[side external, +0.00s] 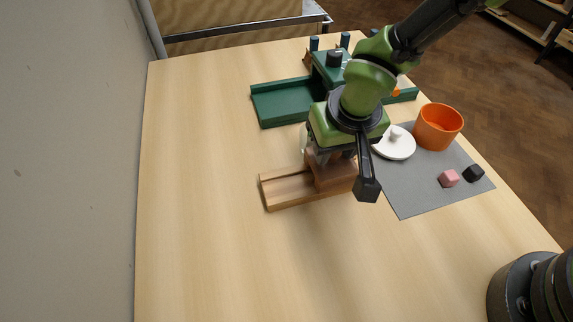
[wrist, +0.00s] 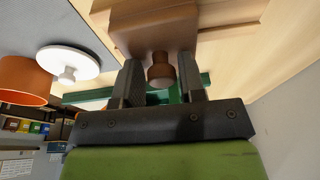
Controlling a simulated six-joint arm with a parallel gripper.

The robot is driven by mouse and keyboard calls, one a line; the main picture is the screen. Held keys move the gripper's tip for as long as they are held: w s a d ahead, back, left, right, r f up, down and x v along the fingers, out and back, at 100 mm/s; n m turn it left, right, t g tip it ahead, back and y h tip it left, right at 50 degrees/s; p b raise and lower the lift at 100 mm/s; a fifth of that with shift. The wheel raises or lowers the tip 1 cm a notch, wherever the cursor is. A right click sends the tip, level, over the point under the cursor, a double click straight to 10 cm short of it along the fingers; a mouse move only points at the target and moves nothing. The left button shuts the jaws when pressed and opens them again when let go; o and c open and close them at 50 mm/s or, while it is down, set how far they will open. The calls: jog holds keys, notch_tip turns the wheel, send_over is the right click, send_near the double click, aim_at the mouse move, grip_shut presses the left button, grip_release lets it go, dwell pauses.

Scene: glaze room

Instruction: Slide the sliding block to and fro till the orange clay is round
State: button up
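The sliding block (side external: 331,174) is brown wood and sits on a pale wooden track (side external: 288,189). It also shows in the wrist view (wrist: 155,32), with a round knob (wrist: 161,72) on it. My gripper (wrist: 162,75) is at the block, its two dark fingers on either side of the knob. Thin gaps seem to show between knob and fingers, so it looks open. In the side view my gripper (side external: 333,156) is just above the block and hides part of it. I see no orange clay on the track; anything under the block is hidden.
The table's left is clear.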

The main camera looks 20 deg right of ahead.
aim_at(317, 166)
jog(key=d+f, duration=0.2)
jog(key=d, duration=0.1)
jog(key=shift+s+f+g, duration=0.25)
jog(key=shift+s+g, duration=0.05)
jog(key=shift+s, duration=0.05)
jog(key=shift+a+f, duration=0.15)
jog(key=shift+a, duration=2.9)
jog(key=shift+a+f, duration=0.1)
jog(key=shift+a, duration=1.4)
notch_tip(317, 166, up, 7)
jog(key=shift+a, duration=0.2)
